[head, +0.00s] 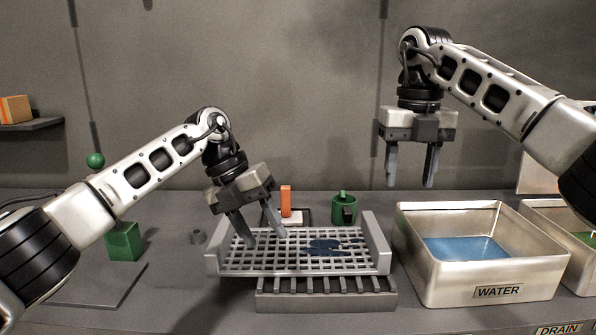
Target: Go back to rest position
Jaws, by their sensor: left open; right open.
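My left gripper (260,238) is open and points down over the left part of a grey grid tray (384,250). Its fingertips overlap the grid in the picture, and I cannot tell whether they touch it. No object shows between its fingers. My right gripper (409,184) is open and empty, raised high in front of the back wall, above and left of the water bin.
The metal WATER bin (495,269) holds blue liquid. The tray sits over a slatted rack (325,298); a dark blue patch shows on its grid. Behind stand an orange block (285,201) and green cup (343,209). A green block (123,242) stands left.

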